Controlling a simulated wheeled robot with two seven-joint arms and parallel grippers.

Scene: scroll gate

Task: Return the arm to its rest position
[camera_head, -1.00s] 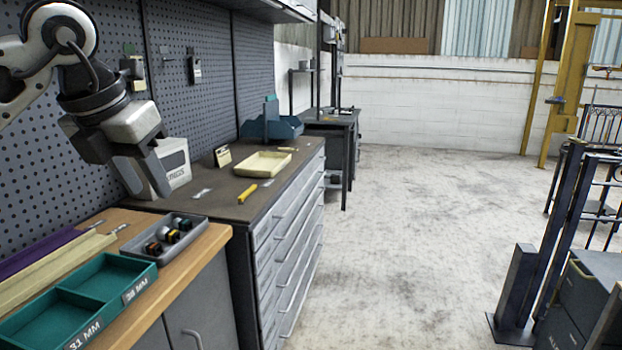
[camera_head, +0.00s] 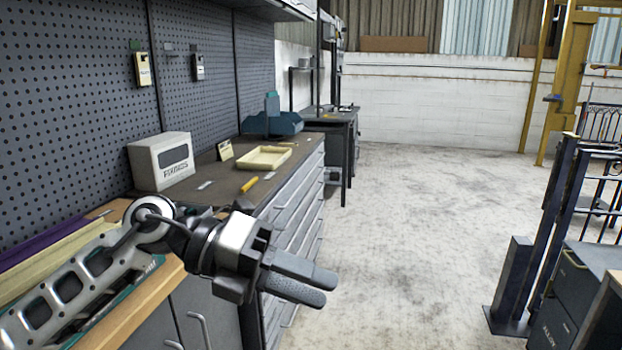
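My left gripper (camera_head: 328,287) is in the lower middle of the head view, in front of the grey drawer cabinet. Its two dark fingers point right and lie close together, with only a thin line between them; no object shows in them. My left arm comes in from the lower left, over the wooden bench, and covers most of the teal tray (camera_head: 150,266). My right gripper is not in view.
A grey drawer cabinet (camera_head: 290,205) carries a cream tray (camera_head: 264,158), a yellow marker (camera_head: 249,184) and a white box (camera_head: 161,161). A perforated wall (camera_head: 60,110) stands behind. The concrete floor (camera_head: 420,230) is clear; dark posts (camera_head: 550,225) stand right.

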